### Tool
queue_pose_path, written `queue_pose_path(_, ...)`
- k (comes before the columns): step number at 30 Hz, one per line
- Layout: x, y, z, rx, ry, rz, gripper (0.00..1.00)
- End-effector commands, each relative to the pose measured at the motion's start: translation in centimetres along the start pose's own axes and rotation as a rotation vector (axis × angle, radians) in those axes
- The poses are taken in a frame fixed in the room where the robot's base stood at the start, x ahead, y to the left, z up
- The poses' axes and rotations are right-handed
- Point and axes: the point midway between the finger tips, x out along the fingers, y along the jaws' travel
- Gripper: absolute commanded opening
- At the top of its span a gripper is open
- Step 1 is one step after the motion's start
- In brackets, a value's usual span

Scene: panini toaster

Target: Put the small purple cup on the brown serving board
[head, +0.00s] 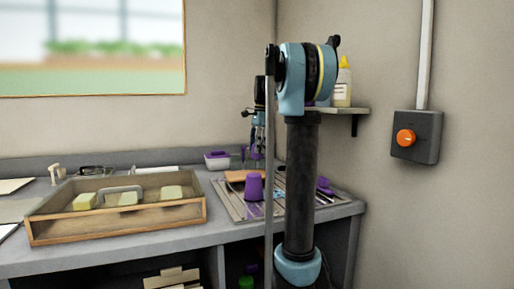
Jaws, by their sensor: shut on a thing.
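The purple cup (254,188) shows near the middle of the head view, with its narrower end up. My gripper (258,154) is small and partly hidden behind my own arm. It points down just above the cup and is shut; the cup looks to be in its grip, though the contact is hard to see. The brown serving board (236,175) lies flat behind and left of the cup, partly covered by it. I cannot tell how high the cup is above the grey ridged tray.
The grey ridged tray (228,203) holds a purple item (323,186) at its right. A wooden crate (120,231) with pale blocks stands left. A white tub with purple lid (217,160) stands behind. A wall shelf (345,110) holds a yellow-topped bottle (343,85).

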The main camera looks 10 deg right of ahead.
Motion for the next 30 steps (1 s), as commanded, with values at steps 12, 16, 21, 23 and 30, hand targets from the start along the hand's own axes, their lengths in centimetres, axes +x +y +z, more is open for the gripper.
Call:
queue_pose_path(12, 3.6, 0.1, -1.1, 0.008, 0.000, -0.001, 0.13)
queue_pose_path(16, 4.7, 0.1, -1.3, 0.009, 0.000, -0.001, 0.13)
queue_pose_path(21, 5.7, 0.1, -1.4, 0.009, 0.000, -0.001, 0.13)
queue_pose_path(23, 5.9, 0.1, -1.4, 0.009, 0.000, -0.001, 0.13)
queue_pose_path(30, 6.2, 0.1, -1.4, 0.009, 0.000, -0.001, 0.13)
